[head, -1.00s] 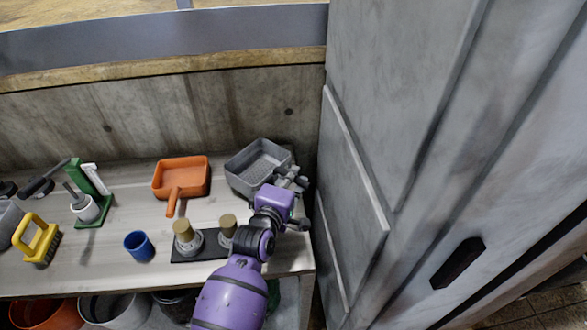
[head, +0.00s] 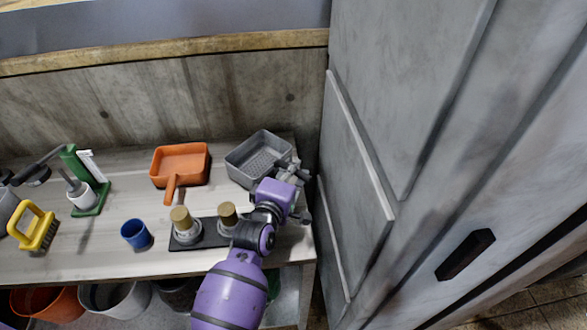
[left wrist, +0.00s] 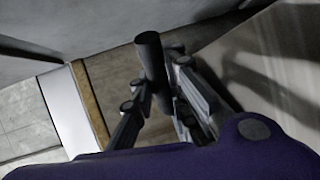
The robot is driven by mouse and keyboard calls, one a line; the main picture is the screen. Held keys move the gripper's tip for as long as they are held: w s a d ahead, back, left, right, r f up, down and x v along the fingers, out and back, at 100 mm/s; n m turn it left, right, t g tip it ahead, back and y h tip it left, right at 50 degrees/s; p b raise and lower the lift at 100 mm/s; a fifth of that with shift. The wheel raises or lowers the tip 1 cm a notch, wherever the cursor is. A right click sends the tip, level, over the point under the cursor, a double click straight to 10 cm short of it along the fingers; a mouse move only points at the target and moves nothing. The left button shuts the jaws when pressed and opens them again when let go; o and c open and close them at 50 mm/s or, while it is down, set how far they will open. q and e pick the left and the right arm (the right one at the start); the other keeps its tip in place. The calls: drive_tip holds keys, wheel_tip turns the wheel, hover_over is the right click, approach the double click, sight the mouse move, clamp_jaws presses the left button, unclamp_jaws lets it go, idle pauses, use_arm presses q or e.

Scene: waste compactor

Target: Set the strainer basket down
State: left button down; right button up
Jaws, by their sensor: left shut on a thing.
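The grey strainer basket (head: 246,174) is at the back right corner of the bench, open side up, with holes in its floor. I cannot tell whether its underside touches the bench. My left gripper (head: 291,172) is at the basket's right front side. In the left wrist view its fingers (left wrist: 158,92) close around a dark upright rod (left wrist: 150,52), which appears to be the basket's handle. The basket's body does not show clearly there. My right gripper is not in view.
An orange scoop (head: 181,164) lies left of the basket. In front are two brass-topped fittings on a black plate (head: 207,243) and a blue cup (head: 135,233). A yellow brush (head: 36,229) is far left. A tall grey metal cabinet (head: 400,110) closes off the right side.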

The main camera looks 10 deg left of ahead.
use_arm(q)
drive_tip(key=shift+f, duration=0.15)
drive_tip(key=c, duration=1.6)
unclamp_jaws()
drive_tip(key=shift+c, duration=0.2)
drive_tip(key=shift+f, duration=0.1)
drive_tip(key=shift+s, duration=0.1)
